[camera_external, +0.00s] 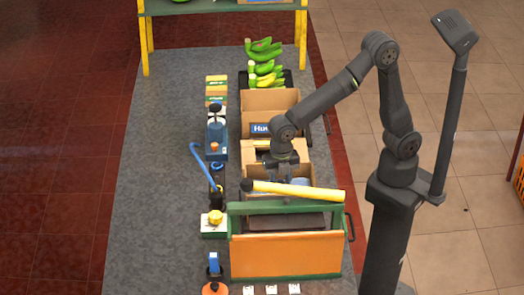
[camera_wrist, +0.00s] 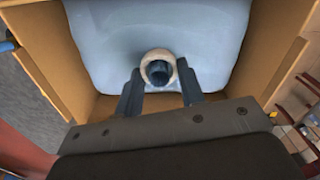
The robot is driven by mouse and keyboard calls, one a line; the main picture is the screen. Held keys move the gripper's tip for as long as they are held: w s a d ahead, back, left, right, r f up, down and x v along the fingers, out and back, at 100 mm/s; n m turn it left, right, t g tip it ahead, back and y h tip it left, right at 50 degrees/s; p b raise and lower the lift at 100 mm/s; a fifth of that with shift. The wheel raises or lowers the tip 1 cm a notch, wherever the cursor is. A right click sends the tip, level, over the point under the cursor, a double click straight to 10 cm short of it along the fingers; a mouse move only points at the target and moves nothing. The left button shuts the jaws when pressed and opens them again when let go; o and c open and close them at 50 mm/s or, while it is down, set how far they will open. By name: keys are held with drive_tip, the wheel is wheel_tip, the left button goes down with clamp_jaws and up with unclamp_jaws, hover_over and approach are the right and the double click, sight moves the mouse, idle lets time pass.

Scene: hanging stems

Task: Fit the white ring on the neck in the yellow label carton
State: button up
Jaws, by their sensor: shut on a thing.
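My gripper (camera_wrist: 159,68) points down into an open cardboard carton (camera_wrist: 262,62). Its two dark fingers are shut on the white ring (camera_wrist: 158,52), one on each side. A dark blue round neck (camera_wrist: 159,73) shows through the ring's opening. The ring looks lined up with the neck, but I cannot tell how far down it sits. A pale blue container body (camera_wrist: 105,40) fills the carton around it. In the external view my gripper (camera_external: 280,160) is over the carton with a yellow label (camera_external: 262,143); the ring is hidden there.
A carton with a blue label (camera_external: 262,128) stands just behind. Bottles and small boxes line the left. Grey mat (camera_external: 150,200) is clear farther left.

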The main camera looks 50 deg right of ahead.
drive_tip(key=shift+f, duration=0.4)
idle(0.3)
drive_tip(key=o, duration=1.6)
drive_tip(key=shift+r, duration=0.45)
drive_tip(key=shift+r, duration=1.05)
drive_tip(key=shift+r, duration=0.1)
wheel_tip(320, 180, up, 8)
drive_tip(key=shift+r, duration=0.15)
idle(0.4)
